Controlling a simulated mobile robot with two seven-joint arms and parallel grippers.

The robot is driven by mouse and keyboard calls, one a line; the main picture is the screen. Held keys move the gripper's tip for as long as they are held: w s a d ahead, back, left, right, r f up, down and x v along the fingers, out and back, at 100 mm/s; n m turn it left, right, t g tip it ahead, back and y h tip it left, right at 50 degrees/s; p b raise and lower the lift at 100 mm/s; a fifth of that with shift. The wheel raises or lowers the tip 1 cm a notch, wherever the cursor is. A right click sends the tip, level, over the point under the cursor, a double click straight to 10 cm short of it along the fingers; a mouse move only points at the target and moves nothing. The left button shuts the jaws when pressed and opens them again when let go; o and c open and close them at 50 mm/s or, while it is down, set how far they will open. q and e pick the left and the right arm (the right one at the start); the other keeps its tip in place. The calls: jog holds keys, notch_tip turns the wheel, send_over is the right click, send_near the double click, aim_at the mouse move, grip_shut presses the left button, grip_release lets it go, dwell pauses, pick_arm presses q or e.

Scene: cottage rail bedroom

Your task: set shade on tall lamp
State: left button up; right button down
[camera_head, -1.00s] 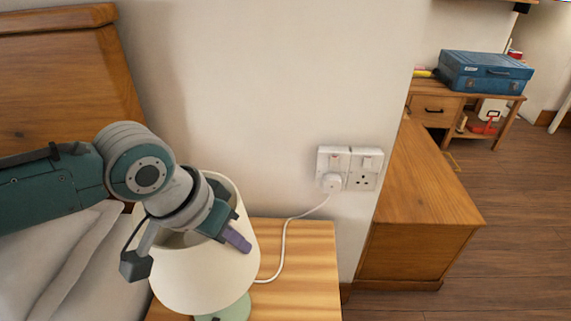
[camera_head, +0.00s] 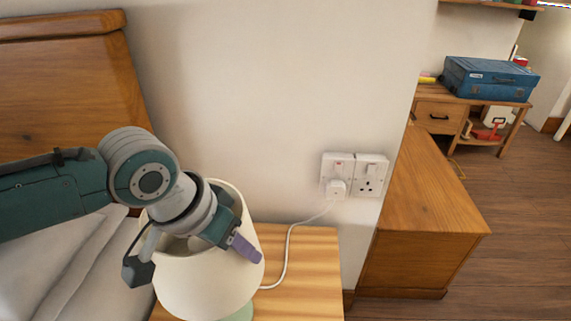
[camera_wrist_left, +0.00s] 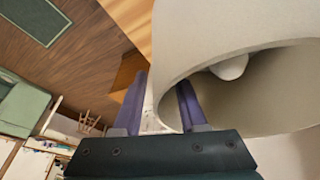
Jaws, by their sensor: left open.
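The cream lampshade (camera_head: 205,275) is upright over a pale green lamp base (camera_head: 240,312) on the bedside table. In the left wrist view the shade (camera_wrist_left: 225,30) is close, and a white bulb (camera_wrist_left: 230,67) shows inside it. My left gripper (camera_head: 243,246) is open at the shade's upper rim on its right side. One purple finger lies outside the wall; the other is hidden in the head view. In the wrist view the shade's edge comes between the fingers or very near them; I cannot tell whether they touch it. My right gripper is not in view.
The wooden bedside table (camera_head: 312,265) has bare room right of the lamp. A white cable (camera_head: 288,245) runs to a wall socket (camera_head: 354,176). A bed headboard (camera_head: 75,85) and pillow stand left. A wooden cabinet (camera_head: 425,215) and a blue case (camera_head: 490,78) are at right.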

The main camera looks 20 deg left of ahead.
pick_arm(q)
jog(key=p+v, duration=0.2)
jog(key=v, duration=0.7)
jog(key=shift+r+p, duration=0.2)
jog(key=shift+p, duration=0.15)
